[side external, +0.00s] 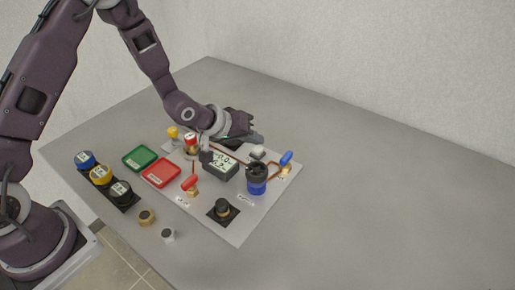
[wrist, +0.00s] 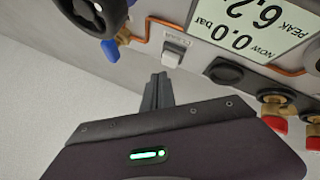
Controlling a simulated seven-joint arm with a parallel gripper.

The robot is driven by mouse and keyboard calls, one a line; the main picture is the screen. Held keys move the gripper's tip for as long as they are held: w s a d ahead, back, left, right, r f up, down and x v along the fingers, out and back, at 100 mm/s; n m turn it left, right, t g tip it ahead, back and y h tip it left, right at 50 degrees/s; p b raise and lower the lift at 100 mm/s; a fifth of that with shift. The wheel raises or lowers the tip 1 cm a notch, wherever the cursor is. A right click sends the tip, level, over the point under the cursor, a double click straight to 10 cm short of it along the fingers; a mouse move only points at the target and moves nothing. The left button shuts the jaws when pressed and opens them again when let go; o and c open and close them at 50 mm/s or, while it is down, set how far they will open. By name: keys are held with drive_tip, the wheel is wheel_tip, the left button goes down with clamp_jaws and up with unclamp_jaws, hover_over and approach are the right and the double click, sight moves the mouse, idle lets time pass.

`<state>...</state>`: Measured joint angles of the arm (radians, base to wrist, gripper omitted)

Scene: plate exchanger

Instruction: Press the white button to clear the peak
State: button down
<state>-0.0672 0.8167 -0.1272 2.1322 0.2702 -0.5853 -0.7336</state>
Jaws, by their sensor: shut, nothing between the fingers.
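The white button (wrist: 173,52) sits on a light block on the panel, and it also shows in the side view (side external: 257,152). My gripper (wrist: 158,77) is shut and empty. Its fingertips are close to the button, apart from it in the wrist view. In the side view my gripper (side external: 260,139) is above and just behind the button; contact cannot be told there. The display (wrist: 247,22) reads upside down in the wrist view: NOW 0.0 bar, PEAK 6.2. It also shows in the side view (side external: 222,165).
A black round cap (wrist: 226,71) is beside the button. Red (side external: 161,173) and green (side external: 140,157) trays lie left. The table's right side is clear.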

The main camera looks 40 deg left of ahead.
sight(254, 150)
drive_tip(key=shift+f, duration=0.2)
idle(0.5)
drive_tip(key=shift+f, duration=0.25)
drive_tip(key=shift+f, duration=0.45)
idle(0.5)
drive_tip(key=shift+r, duration=0.9)
drive_tip(key=shift+r, duration=2.5)
